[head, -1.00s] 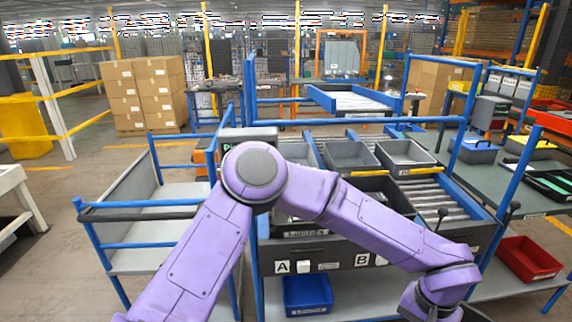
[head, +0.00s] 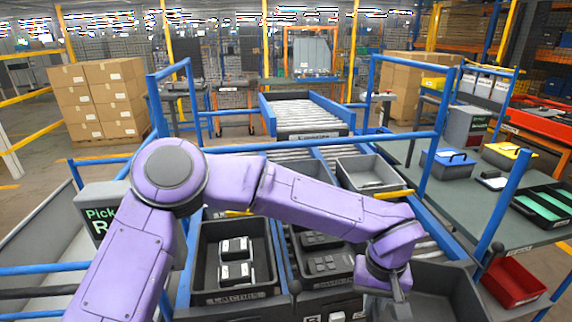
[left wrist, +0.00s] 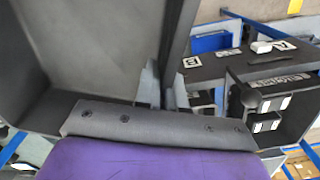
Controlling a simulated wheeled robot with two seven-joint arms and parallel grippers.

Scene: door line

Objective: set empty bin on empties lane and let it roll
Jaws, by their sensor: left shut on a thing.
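My left gripper (head: 397,291) is shut on the wall of an empty dark grey bin (head: 447,292) at the bottom right of the head view. The bin is cut off by the frame edge and hangs in front of the rack. In the left wrist view its bare inside (left wrist: 85,50) fills the upper left, with the gripper fingers (left wrist: 163,88) on its wall. A raised roller lane (head: 308,115) shows beyond the rack; its label is too small to read. My right gripper is not in view.
A dark bin with white-labelled items (head: 207,283) and a bin with grey items (head: 312,280) stand at the rack front. A grey bin (head: 372,180) sits on the rollers behind. Blue posts (head: 500,205), a side table (head: 420,165) and a red bin (head: 513,281) stand right.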

